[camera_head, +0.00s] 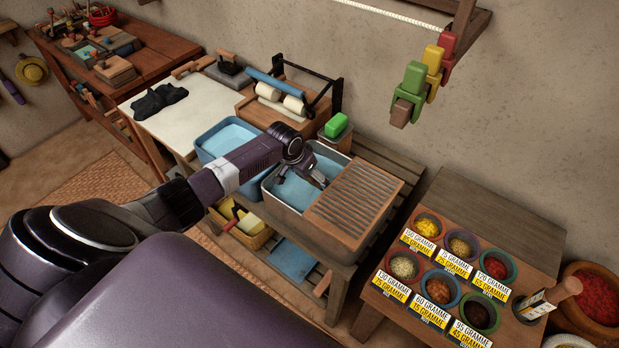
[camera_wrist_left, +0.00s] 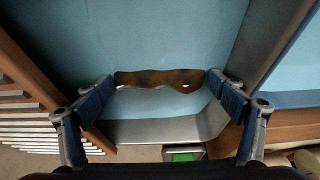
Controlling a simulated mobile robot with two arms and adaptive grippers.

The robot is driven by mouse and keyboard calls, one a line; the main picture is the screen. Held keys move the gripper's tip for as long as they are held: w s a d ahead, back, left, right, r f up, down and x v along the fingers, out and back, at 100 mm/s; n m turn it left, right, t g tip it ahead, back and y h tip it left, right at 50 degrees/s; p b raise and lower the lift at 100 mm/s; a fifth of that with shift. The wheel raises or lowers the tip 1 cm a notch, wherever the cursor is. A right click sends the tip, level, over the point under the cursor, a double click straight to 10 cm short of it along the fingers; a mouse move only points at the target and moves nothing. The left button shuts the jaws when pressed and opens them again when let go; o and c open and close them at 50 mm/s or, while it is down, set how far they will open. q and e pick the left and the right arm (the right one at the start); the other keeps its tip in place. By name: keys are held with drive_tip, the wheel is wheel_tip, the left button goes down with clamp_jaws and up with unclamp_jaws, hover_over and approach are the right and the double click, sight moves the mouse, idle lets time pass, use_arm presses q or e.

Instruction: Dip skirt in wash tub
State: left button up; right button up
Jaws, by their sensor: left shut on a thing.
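My left gripper (camera_head: 314,178) reaches down into the grey wash tub (camera_head: 284,216), over its pale blue water. In the left wrist view, the gripper (camera_wrist_left: 162,82) is shut on a narrow brown piece, the skirt (camera_wrist_left: 165,77), which spans between its two fingertips. The blue water (camera_wrist_left: 165,35) fills the view behind the skirt. I cannot tell whether the skirt touches the water. In the head view the gripper hides the skirt. My right gripper is not in view.
A ribbed washboard (camera_head: 355,205) covers the tub's right part. A blue tub (camera_head: 205,152) of water stands left. Green soap (camera_head: 336,124) sits on a box behind. A dark cloth (camera_head: 160,99) lies on the white tabletop. Colour bowls (camera_head: 406,266) stand right; clothespegs (camera_head: 411,80) hang above.

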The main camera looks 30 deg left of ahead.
use_arm(q)
drive_tip(key=r+p, duration=0.2)
drive_tip(key=r, duration=0.1)
drive_tip(key=r+p, duration=0.2)
drive_tip(key=shift+a+r, duration=0.1)
drive_tip(key=shift+a, duration=0.3)
wheel_tip(320, 180, up, 4)
drive_tip(key=p, duration=0.4)
wheel_tip(320, 180, up, 8)
drive_tip(key=f, duration=0.1)
hover_over(309, 179)
drive_tip(key=shift+r, duration=0.25)
